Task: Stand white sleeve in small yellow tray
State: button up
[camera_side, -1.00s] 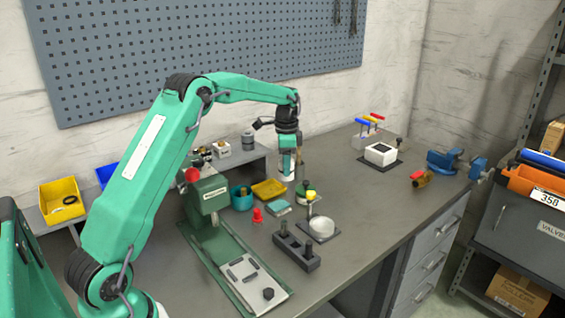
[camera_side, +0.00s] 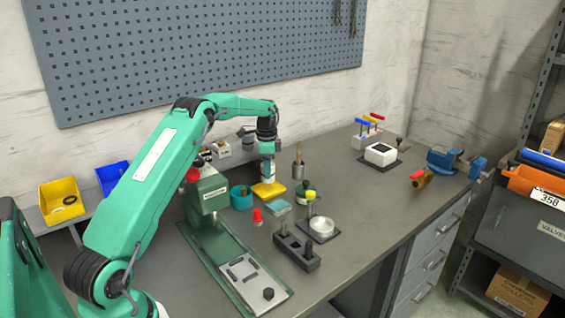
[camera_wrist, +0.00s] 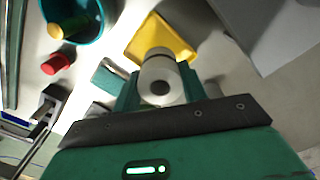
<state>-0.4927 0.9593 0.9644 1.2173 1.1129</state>
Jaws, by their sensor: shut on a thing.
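The white sleeve (camera_wrist: 162,80) is upright between the jaws of my gripper (camera_wrist: 158,92), which is shut on it. In the side view the sleeve (camera_side: 267,172) shows below my gripper (camera_side: 267,162), over the small yellow tray (camera_side: 270,190). The wrist view shows the yellow tray (camera_wrist: 172,40) just beyond the sleeve, partly hidden by it. I cannot tell whether the sleeve's lower end touches the tray floor.
A teal cup (camera_side: 241,197) stands left of the tray, with a red piece (camera_side: 258,216) in front. A teal block (camera_side: 279,207) lies close in front of the tray. The green press (camera_side: 208,195) is farther left.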

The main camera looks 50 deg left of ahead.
jog(key=shift+f, duration=2)
jog(key=o, duration=1)
jog(key=shift+f, duration=0.15)
notch_tip(320, 180, up, 12)
jog(key=shift+r, duration=0.2)
